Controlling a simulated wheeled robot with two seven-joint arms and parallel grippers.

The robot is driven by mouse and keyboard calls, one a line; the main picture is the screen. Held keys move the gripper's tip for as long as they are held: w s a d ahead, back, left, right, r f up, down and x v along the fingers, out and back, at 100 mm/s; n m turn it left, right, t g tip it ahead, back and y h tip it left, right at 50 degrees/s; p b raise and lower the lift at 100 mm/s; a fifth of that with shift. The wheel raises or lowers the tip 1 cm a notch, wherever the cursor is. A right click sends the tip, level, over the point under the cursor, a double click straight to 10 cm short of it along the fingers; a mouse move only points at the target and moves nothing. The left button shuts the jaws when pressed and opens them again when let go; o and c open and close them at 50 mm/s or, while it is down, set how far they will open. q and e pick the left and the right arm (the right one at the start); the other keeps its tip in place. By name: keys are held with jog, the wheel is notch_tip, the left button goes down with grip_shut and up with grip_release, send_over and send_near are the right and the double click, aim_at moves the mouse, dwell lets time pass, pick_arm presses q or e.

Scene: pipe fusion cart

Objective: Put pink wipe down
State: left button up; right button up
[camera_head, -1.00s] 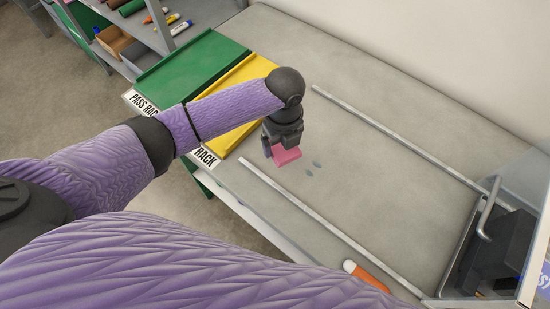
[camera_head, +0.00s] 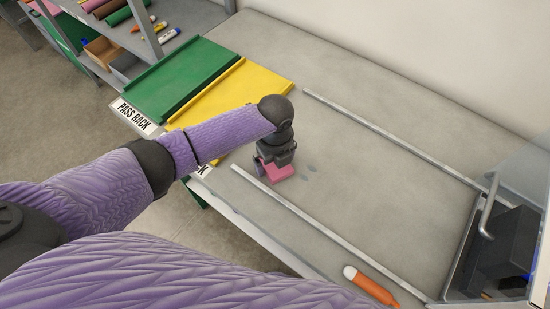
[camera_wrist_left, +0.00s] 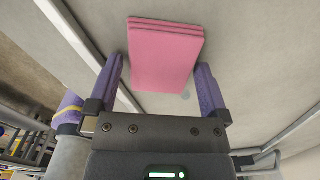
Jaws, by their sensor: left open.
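The pink wipe (camera_head: 277,172) is a folded pink block on the grey bench top, below my left gripper. My left gripper (camera_head: 268,172) points down over it in the head view. In the left wrist view the wipe (camera_wrist_left: 165,55) lies between and beyond the two purple fingers of the left gripper (camera_wrist_left: 160,85). The fingers are open, with a gap at each side of the wipe. My right gripper is not in view.
Two metal rails (camera_head: 390,135) run along the bench (camera_head: 340,180). Green (camera_head: 190,75) and yellow (camera_head: 240,90) racks lie behind my arm. An orange tool (camera_head: 370,286) lies at the front edge. A dark machine (camera_head: 505,245) stands at the right. Small grey spots mark the bench beside the wipe.

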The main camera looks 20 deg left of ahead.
pick_arm(q)
notch_tip(320, 180, up, 12)
jog(key=p, duration=0.3)
